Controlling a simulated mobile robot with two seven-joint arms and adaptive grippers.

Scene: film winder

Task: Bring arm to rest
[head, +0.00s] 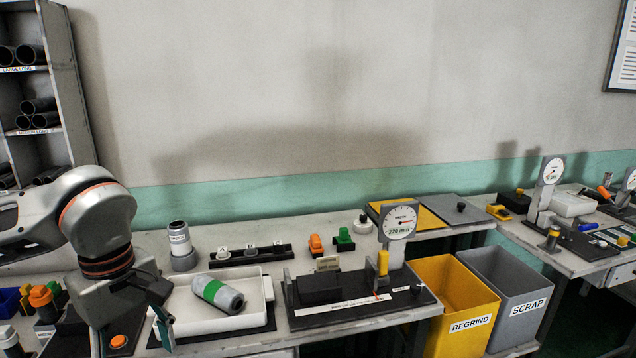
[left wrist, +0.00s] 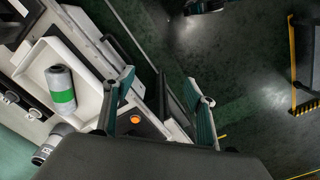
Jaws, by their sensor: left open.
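My left arm comes in from the left in the head view and bends downward. My left gripper (head: 130,330) points down at the bench's front left, beside the white tray (head: 258,316). In the left wrist view its two fingers stand apart, and the gripper (left wrist: 166,88) shows nothing between them but dark floor and the bench edge. A grey roll with a green band (head: 218,294) lies in the tray, apart from the gripper; it also shows in the left wrist view (left wrist: 61,91). My right gripper is in neither view.
An orange button (head: 118,341) sits low between the fingers in the head view. A dial-gauge stand (head: 398,222) is right of the tray. Yellow REGRIND (head: 455,300) and grey SCRAP (head: 512,290) bins stand farther right. A grey cylinder (head: 181,245) stands behind the tray.

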